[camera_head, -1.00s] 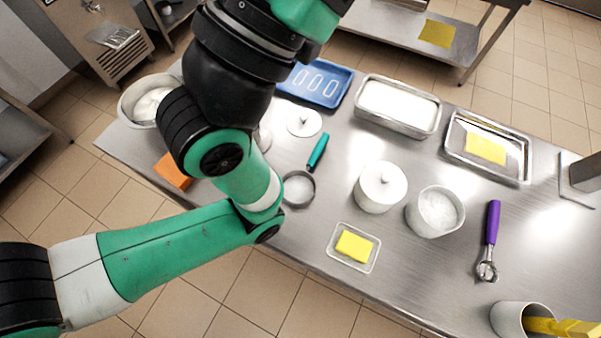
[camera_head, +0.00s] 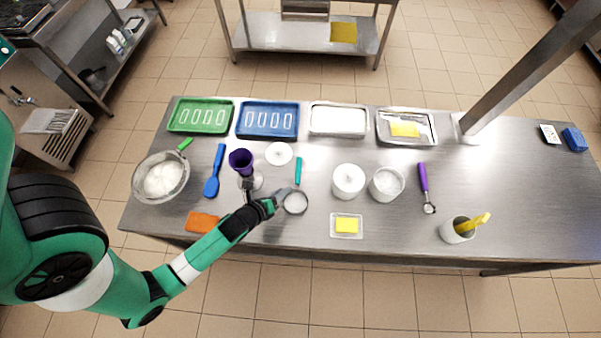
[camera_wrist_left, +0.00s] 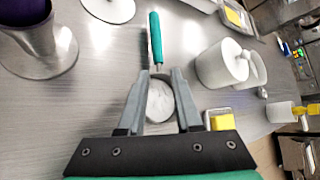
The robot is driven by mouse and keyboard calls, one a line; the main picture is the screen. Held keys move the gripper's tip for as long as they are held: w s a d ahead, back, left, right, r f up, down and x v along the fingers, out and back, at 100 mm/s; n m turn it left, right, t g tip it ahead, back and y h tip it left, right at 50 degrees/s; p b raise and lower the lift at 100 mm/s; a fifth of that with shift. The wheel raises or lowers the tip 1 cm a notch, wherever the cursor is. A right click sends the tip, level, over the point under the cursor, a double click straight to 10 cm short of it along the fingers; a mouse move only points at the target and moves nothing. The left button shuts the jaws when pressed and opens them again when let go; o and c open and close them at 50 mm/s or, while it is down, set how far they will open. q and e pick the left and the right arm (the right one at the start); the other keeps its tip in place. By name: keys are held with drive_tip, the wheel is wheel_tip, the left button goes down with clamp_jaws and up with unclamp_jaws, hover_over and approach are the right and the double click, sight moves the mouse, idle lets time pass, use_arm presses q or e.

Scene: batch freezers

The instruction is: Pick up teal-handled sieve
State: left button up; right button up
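The teal-handled sieve lies on the steel table, its teal handle (camera_head: 298,172) pointing to the back and its round pale bowl (camera_head: 295,202) nearer the front edge. My left gripper (camera_head: 278,199) is just left of the bowl in the head view. In the left wrist view my left gripper (camera_wrist_left: 160,75) is open, and the sieve's bowl (camera_wrist_left: 160,102) appears between its fingers, with the handle (camera_wrist_left: 155,40) beyond the tips. I cannot tell whether the fingers touch the sieve. My right gripper is not in view.
A purple cup on a metal holder (camera_head: 249,182) stands left of the sieve. A white lidded pot (camera_head: 347,181) stands to its right. A dish with a yellow block (camera_head: 346,225) and an orange block (camera_head: 201,222) lie near the front edge. Blue and green trays are behind.

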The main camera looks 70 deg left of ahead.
sight(296, 178)
use_arm(q)
drive_tip(key=x, duration=0.3)
drive_tip(key=b+x, duration=0.1)
drive_tip(key=x, duration=0.1)
drive_tip(key=shift+w+a+f, duration=0.1)
drive_tip(key=shift+a, duration=0.45)
drive_tip(key=b+x, duration=0.2)
drive_tip(key=x, duration=0.3)
clamp_jaws()
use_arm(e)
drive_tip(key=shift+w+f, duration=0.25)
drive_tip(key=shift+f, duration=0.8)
